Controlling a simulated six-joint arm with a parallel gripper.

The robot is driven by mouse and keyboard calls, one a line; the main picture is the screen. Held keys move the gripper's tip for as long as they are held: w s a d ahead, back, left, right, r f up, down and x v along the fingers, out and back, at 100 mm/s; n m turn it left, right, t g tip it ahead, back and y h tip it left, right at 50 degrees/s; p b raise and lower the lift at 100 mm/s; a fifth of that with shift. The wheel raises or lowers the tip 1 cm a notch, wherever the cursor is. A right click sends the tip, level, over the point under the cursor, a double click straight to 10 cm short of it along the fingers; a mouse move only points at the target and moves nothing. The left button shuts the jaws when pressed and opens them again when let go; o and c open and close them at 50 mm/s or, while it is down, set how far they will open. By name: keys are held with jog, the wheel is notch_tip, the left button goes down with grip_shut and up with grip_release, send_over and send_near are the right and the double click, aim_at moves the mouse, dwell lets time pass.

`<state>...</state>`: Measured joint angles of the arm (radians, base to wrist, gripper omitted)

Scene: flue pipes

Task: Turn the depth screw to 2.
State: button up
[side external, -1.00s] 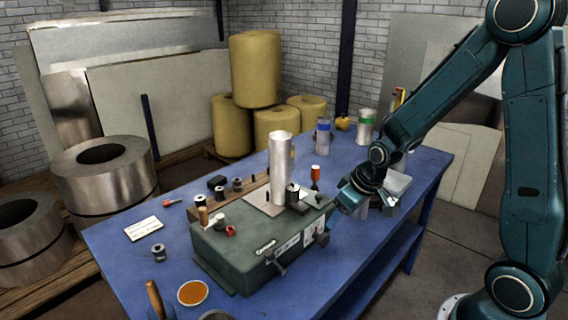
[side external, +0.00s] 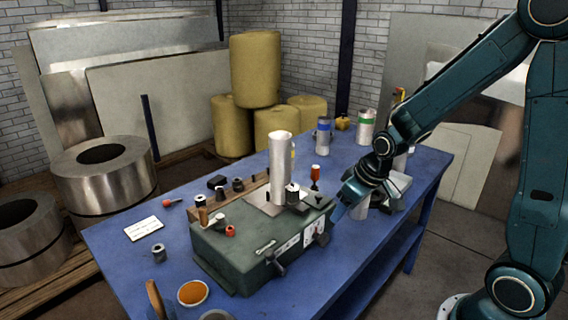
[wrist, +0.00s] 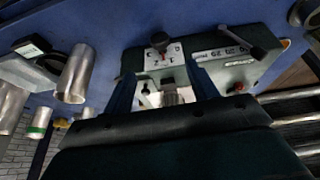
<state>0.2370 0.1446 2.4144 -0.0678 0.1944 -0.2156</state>
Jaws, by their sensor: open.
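My gripper (side external: 337,212) is close to that end of the machine. In the wrist view, its blue fingers (wrist: 165,85) are apart, with nothing gripped between them.
A tall metal pipe (side external: 281,165) stands upright on the machine. A dark lever (side external: 278,266) sticks out from its front.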

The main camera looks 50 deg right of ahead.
aim_at(326, 236)
dwell(0.3)
jog(key=shift+x, duration=6.9)
jog(key=shift+a, duration=0.1)
jog(key=shift+c, duration=0.2)
jog(key=c, duration=0.9)
